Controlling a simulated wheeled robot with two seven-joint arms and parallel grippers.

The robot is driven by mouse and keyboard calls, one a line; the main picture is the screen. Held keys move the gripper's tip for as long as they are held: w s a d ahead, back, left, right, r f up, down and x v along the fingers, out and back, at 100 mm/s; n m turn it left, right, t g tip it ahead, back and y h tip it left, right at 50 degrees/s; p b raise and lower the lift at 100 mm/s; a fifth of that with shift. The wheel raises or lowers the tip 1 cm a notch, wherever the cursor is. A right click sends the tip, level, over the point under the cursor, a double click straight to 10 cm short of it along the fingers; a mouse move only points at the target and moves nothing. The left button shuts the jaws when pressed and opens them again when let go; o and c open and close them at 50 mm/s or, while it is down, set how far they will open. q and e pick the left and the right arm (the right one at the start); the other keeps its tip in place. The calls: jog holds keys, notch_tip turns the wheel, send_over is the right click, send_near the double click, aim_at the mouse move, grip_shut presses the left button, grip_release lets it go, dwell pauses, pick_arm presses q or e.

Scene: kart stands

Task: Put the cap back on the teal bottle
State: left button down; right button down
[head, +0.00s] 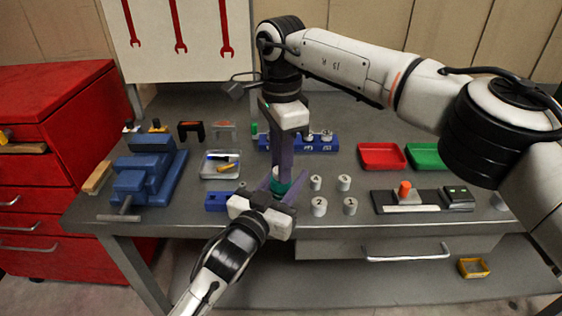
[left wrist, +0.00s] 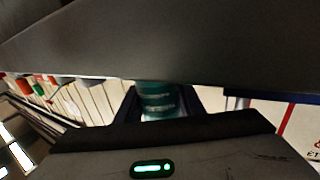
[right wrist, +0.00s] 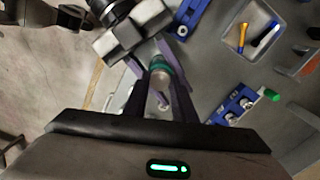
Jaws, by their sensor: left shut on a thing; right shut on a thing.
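The teal bottle (head: 279,187) is above the front of the bench, between the fingers of my left gripper (head: 277,183). In the left wrist view the bottle (left wrist: 158,100) shows as a ribbed teal body between the fingers. My right gripper (head: 284,170) points down from above, with its purple fingers closed just over the bottle. In the right wrist view a pale grey round piece, which looks like the cap (right wrist: 160,80), is between its fingers, in line with the teal bottle (right wrist: 159,64). I cannot tell whether cap and bottle touch.
A blue vise (head: 148,175) stands at the left of the bench. A small tray (head: 220,171) holds pens. Several grey numbered cylinders (head: 319,206) stand right of the grippers. A red tray (head: 382,156) and a green tray (head: 427,156) lie behind a black fixture (head: 415,208).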

jog(key=m, duration=0.9)
jog(key=shift+m, duration=0.3)
jog(key=m, duration=1.1)
jog(key=shift+f, duration=0.1)
jog(key=c, duration=1.4)
grip_release()
notch_tip(320, 180, up, 12)
jog(key=shift+r, duration=0.1)
